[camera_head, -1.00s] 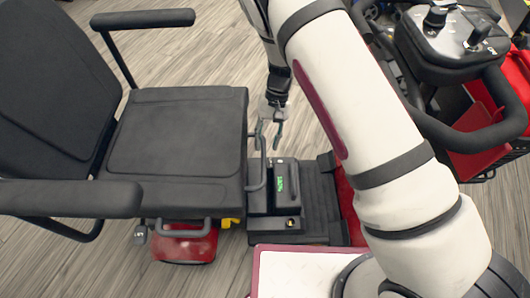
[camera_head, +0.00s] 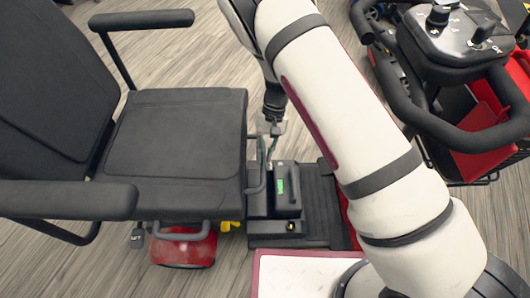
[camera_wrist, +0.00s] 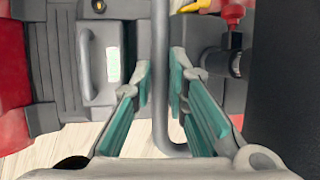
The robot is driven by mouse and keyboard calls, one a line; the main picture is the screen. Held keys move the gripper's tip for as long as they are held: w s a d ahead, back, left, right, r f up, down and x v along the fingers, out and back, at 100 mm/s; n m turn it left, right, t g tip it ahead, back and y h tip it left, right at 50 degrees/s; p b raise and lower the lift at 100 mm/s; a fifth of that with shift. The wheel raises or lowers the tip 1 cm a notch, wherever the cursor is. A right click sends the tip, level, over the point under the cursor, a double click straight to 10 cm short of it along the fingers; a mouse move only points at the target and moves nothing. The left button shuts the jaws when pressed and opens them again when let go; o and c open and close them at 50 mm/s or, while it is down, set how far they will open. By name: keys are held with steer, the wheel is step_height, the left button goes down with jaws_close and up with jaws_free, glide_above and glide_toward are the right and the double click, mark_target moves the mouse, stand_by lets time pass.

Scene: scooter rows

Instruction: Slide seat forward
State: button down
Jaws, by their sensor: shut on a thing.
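The black scooter seat (camera_head: 175,135) is at the left in the head view, with its backrest and armrests. Its dark side fills the right of the wrist view (camera_wrist: 285,90). A grey bar (camera_head: 257,182) bends out from the seat's front edge; it runs down the middle of the wrist view (camera_wrist: 160,105) and curves right at its lower end. My gripper (camera_head: 268,143) is at this bar. In the wrist view my gripper's (camera_wrist: 162,78) two teal-padded fingers are on either side of the bar, closed around it. The exact contact is partly hidden in the head view.
A dark battery box (camera_head: 286,190) with a green display stands in front of the seat, close to my fingers. A yellow lever (camera_head: 230,225) is under the seat edge. Another scooter's tiller (camera_head: 450,70) is at the upper right. Floor is open behind the gripper.

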steer(key=d, duration=1)
steer(key=shift+w+d, duration=0.25)
steer(key=shift+w, duration=0.15)
steer(key=c, duration=1.6)
jaws_free()
steer(key=shift+d, duration=0.1)
steer(key=shift+o, duration=0.2)
steer(key=v, duration=0.7)
steer(key=shift+r, duration=0.2)
steer(key=shift+w, duration=0.15)
